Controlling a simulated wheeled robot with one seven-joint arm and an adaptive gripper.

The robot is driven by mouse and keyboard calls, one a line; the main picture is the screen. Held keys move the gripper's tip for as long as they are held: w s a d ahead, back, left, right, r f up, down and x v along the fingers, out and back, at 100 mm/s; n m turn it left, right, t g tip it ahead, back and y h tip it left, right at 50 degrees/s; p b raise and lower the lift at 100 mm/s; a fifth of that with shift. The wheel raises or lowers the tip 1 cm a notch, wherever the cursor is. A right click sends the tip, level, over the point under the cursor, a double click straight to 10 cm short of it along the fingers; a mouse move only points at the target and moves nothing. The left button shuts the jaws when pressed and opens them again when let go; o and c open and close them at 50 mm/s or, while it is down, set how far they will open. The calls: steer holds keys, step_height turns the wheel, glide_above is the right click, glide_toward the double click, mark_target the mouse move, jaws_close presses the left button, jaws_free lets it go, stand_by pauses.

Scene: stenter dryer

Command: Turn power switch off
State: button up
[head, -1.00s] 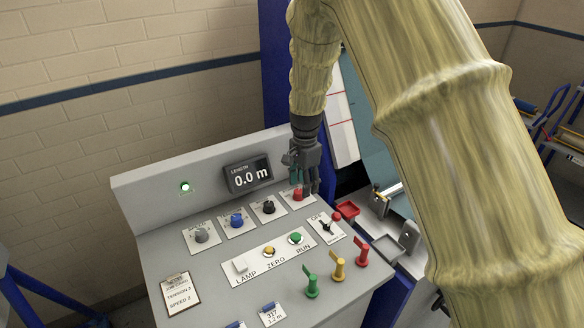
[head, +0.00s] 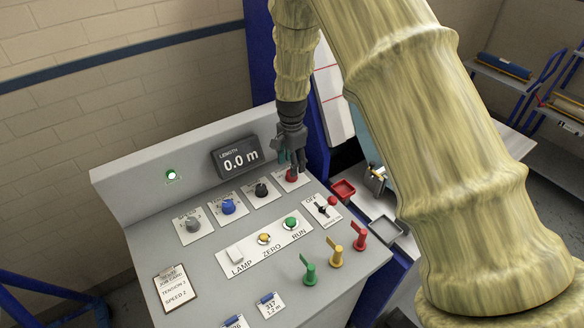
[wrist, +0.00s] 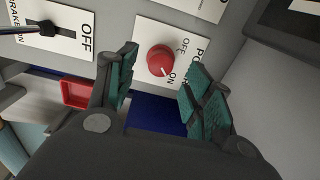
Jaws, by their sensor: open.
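The power switch is a red round knob (head: 292,176) on a white plate at the console's back right corner. In the wrist view the red knob (wrist: 160,60) has a white mark pointing toward the ON lettering; the plate's title is partly hidden by a finger. My gripper (head: 291,164) is over the knob, pointing down. In the wrist view its teal-padded fingers (wrist: 160,80) are spread apart, one on each side of the knob's near side. The knob shows between them, and I cannot tell whether either finger touches it.
Black, blue and grey knobs sit left of it on the console (head: 160,245). A display (head: 237,158) reads 0.0 m. A green lamp (head: 171,174) is lit. Coloured levers stand at the front.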

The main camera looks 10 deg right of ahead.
steer(key=f, duration=0.1)
steer(key=w+f, duration=0.1)
steer(key=shift+f, duration=0.35)
steer(key=shift+s+d+f+p, duration=0.15)
steer(key=shift+f+p, duration=0.1)
steer(key=shift+p, duration=0.15)
steer(key=shift+s, duration=0.5)
steer(key=shift+w+f, duration=0.4)
steer(key=shift+f, duration=0.2)
steer(key=shift+s+r, duration=0.25)
steer(key=c, duration=0.6)
steer(key=shift+f, duration=0.1)
steer(key=c, duration=0.5)
